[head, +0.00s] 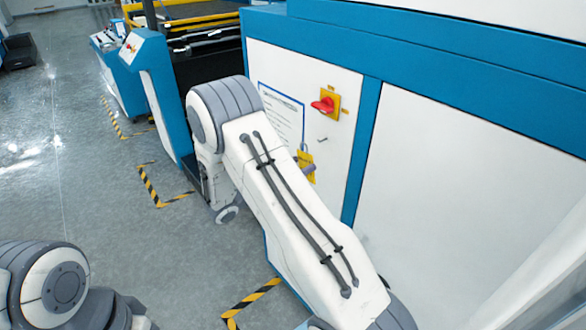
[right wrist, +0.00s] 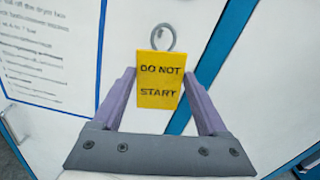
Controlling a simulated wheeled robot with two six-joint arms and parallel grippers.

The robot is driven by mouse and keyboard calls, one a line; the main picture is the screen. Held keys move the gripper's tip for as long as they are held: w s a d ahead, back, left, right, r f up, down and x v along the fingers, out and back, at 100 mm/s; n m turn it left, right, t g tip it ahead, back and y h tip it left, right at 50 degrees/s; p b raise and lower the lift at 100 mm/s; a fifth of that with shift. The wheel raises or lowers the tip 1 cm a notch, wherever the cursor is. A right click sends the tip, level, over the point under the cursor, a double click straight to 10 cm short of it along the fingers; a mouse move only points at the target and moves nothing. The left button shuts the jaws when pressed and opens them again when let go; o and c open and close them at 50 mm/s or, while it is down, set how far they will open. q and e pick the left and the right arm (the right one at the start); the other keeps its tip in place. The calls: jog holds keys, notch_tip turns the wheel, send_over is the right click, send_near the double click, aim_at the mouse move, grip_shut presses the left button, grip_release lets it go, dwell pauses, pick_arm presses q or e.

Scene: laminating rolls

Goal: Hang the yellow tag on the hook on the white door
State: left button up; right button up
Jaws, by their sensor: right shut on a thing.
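The yellow tag (right wrist: 160,92) reads "DO NOT START" and has a grey ring (right wrist: 163,36) at its top. My right gripper (right wrist: 160,76) is shut on the tag by its side edges, and the tag is upright. In the head view the tag (head: 306,160) shows just past my right arm, in front of the white door (head: 342,150). A small grey hook (head: 322,139) sticks out of the door, a little above and right of the tag. The ring appears apart from the hook. I cannot make out the hook in the right wrist view. My left gripper is out of view.
A red rotary switch (head: 324,105) on a yellow plate sits above the hook. A printed sheet (head: 283,112) is on the door to the left. Blue frame (head: 361,150) borders the door. Striped floor markings (head: 150,187) lie left, with open grey floor beyond.

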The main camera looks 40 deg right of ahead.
jog(key=shift+w+d+f, duration=0.1)
jog(key=shift+d+f, duration=0.05)
jog(key=shift+d, duration=1.25)
jog(key=shift+w+d+f, duration=0.1)
jog(key=shift+d+f, duration=0.05)
jog(key=shift+d, duration=1.25)
jog(key=shift+w+d+f+b, duration=0.1)
jog(key=shift+d+f+b, duration=0.35)
jog(key=shift+d+b, duration=0.3)
jog(key=o, duration=1.2)
jog(key=shift+o, duration=0.2)
